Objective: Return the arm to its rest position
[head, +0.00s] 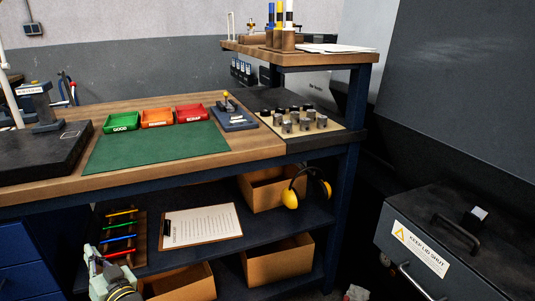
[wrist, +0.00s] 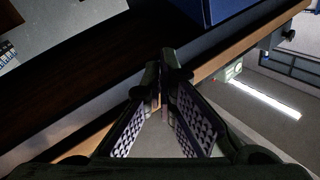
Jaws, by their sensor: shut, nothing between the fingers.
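My gripper (wrist: 163,82) shows in the wrist view. Its two dark fingers with pale ribbed pads lean together and meet at the tips, with nothing between them. A pale green part of my arm (head: 101,277) shows at the bottom left of the head view, in front of the bench's lower shelf. The gripper's fingers cannot be made out in the head view. The wrist view is strongly tilted, with a wooden edge (wrist: 218,64) and a blue box-like thing (wrist: 207,9) beyond the fingertips.
The workbench (head: 258,146) carries a green mat (head: 155,148), red (head: 192,114), orange (head: 157,118) and green bins (head: 121,122), and a tray of metal parts (head: 325,130). Below are a clipboard (head: 200,226), cardboard boxes (head: 278,262) and yellow earmuffs (head: 290,199). A dark lidded chest (head: 483,230) stands right.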

